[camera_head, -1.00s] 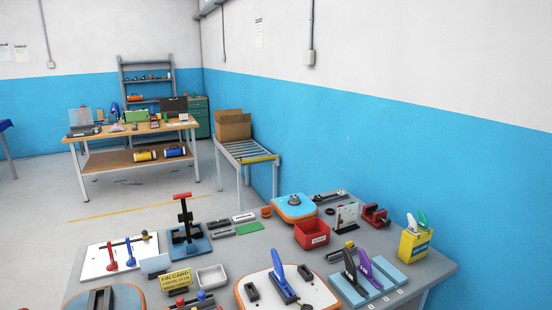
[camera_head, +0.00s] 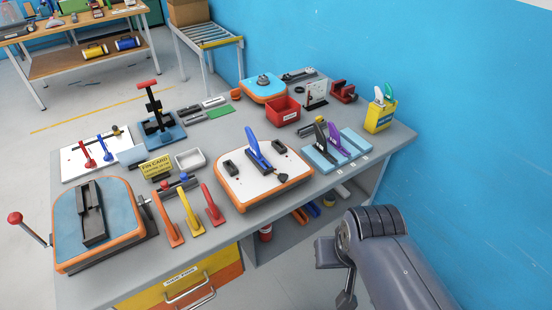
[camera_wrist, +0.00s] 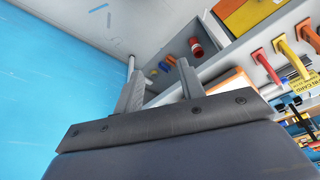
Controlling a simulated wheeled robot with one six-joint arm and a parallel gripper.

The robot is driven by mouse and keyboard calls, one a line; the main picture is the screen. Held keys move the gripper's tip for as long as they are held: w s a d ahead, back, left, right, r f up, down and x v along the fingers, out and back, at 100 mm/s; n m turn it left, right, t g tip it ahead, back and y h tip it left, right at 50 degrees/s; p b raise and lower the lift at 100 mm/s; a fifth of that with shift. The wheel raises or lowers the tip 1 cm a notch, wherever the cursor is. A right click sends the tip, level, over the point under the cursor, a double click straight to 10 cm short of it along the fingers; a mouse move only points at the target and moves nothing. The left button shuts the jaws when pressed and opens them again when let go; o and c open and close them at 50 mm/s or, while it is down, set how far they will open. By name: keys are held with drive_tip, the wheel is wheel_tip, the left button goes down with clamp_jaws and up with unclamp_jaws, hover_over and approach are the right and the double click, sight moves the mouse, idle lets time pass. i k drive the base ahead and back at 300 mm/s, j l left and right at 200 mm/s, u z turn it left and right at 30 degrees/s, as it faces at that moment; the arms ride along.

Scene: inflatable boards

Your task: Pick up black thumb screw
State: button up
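A small black knob that looks like the black thumb screw (camera_head: 283,177) lies at the right front edge of the white board with orange rim (camera_head: 262,200), in the middle of the workbench in the head view. The board also bears a blue fin (camera_head: 258,150) and two black blocks. My gripper (camera_wrist: 160,78) is open and empty in the wrist view, with its two fingers apart. In the head view my arm is at the lower right, in front of the bench and apart from the knob. I cannot make out the knob in the wrist view.
Red, yellow and orange fins (camera_head: 190,213) stand left of the board. Black and purple fins stand on a light blue block (camera_head: 322,158) to its right. A yellow box (camera_head: 380,117) is at the right end. Shelves and drawers are below the benchtop (camera_head: 345,183).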

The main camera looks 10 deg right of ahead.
sight(282, 178)
drive_tip(key=i+l+u, duration=0.15)
drive_tip(key=i+l, duration=0.2)
drive_tip(key=i+l+u, duration=0.1)
drive_tip(key=i+l, duration=0.25)
drive_tip(key=l, duration=0.2)
